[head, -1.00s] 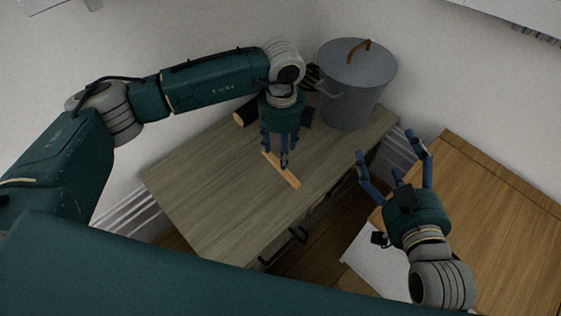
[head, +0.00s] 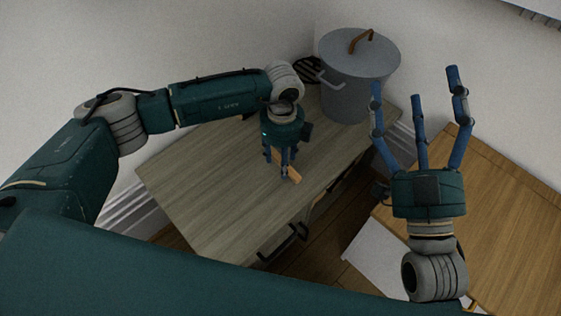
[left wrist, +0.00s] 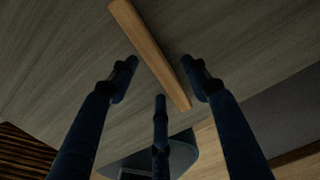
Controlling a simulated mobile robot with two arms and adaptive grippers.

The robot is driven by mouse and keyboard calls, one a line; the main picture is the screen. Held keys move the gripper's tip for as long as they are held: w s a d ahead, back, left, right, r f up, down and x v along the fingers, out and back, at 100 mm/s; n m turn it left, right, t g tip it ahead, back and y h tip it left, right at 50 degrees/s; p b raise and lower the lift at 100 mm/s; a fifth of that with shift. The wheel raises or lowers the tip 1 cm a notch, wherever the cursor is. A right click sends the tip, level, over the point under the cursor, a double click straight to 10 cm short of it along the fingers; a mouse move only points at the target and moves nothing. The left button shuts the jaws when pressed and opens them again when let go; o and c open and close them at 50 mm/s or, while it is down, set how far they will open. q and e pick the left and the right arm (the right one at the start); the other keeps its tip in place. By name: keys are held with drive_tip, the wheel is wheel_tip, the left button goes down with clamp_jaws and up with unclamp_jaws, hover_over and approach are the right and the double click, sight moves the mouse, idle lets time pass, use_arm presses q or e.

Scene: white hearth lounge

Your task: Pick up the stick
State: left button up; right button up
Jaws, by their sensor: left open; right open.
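The stick (head: 289,172) is a light wooden strip lying on the grey wooden cabinet top (head: 210,185). My left gripper (head: 281,168) points down over it and hides part of it in the head view. In the left wrist view the stick (left wrist: 152,55) runs diagonally between the spread fingers of my left gripper (left wrist: 162,85), which is open and empty. I cannot tell whether any finger touches it. My right gripper (head: 420,100) is open and empty, fingers spread upward, to the right of the cabinet.
A grey lidded metal bin (head: 358,80) stands at the back right of the cabinet top. A black coiled object (head: 309,71) sits beside it. A brown wooden surface (head: 500,215) lies at the right. The left part of the cabinet top is clear.

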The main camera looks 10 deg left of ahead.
use_arm(q)
drive_tip(key=shift+f, duration=0.2)
drive_tip(key=c, duration=1.2)
drive_tip(key=shift+r, duration=0.1)
